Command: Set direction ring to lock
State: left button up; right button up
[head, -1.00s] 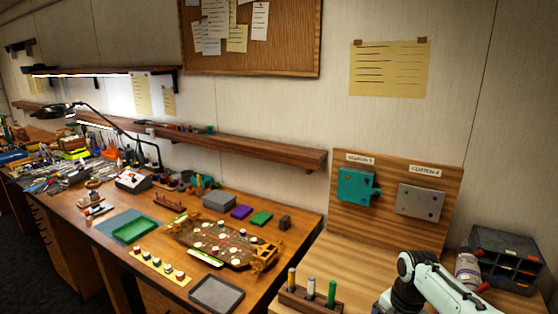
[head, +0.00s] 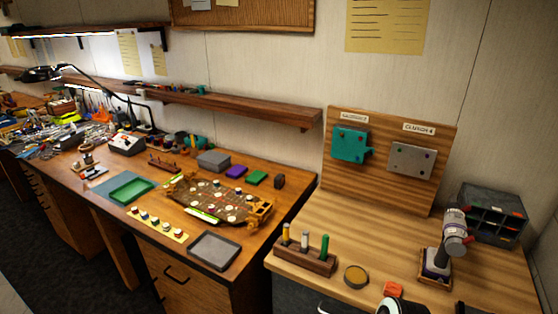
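A grey and dark handheld tool (head: 455,228) with a red part on its right side stands at the right of the wooden bench. Its lower end is in a small wood-edged holder (head: 436,268) with a purplish patch. A direction ring cannot be made out for certain at this size, nor its setting.
A dark parts organizer (head: 492,214) stands behind the tool. An upright board (head: 388,192) holds two plates. Bench between is clear.

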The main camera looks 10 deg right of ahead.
aim_at(456, 246)
jog(key=z, duration=1.9)
